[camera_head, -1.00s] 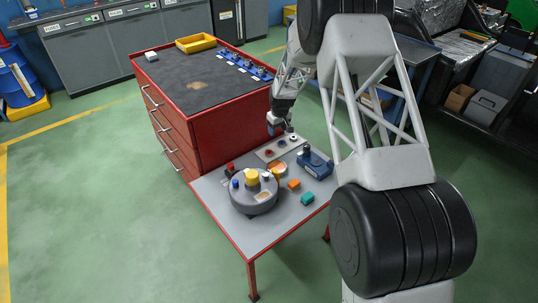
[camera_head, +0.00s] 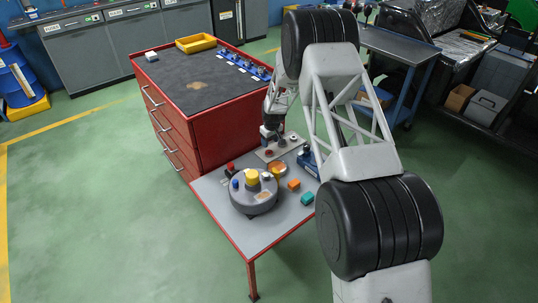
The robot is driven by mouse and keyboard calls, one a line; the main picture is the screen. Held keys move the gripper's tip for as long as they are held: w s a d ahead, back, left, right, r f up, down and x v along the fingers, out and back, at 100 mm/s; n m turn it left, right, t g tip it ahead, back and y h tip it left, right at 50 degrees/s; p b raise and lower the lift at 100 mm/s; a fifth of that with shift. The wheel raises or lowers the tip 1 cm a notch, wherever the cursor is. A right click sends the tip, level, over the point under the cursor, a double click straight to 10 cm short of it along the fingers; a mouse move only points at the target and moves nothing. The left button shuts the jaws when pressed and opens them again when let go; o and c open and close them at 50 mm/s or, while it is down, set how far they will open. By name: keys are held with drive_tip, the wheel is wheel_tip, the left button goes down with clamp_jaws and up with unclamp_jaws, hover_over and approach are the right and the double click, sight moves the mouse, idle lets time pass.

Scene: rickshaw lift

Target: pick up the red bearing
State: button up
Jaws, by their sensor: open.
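A small red ring, the likely red bearing (camera_head: 269,153), lies on the near left part of a light grey plate (camera_head: 288,155) on the low grey table. My gripper (camera_head: 270,139) is open and points down just above and behind this red ring, over the plate's far left edge. No thing shows between its fingers, which are small in this view. I cannot tell its exact height above the plate. A dark, round part (camera_head: 282,142) sits on the plate to the right of my gripper.
A round grey turntable (camera_head: 254,201) carries yellow, blue and white parts. Near it are a red part (camera_head: 230,166), orange block (camera_head: 294,184) and green block (camera_head: 307,199). A blue device (camera_head: 309,163) is partly hidden by my arm. A red cabinet (camera_head: 215,130) stands close behind.

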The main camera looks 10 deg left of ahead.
sight(269, 151)
drive_tip(key=shift+w+f, duration=0.1)
drive_tip(key=shift+f, duration=1)
drive_tip(key=shift+f, duration=0.15)
drive_tip(key=shift+w+a+f, duration=0.1)
drive_tip(key=shift+f, duration=1.15)
drive_tip(key=shift+w+a+f, duration=0.1)
drive_tip(key=shift+f, duration=1.1)
drive_tip(key=shift+s, duration=0.1)
drive_tip(key=c, duration=0.7)
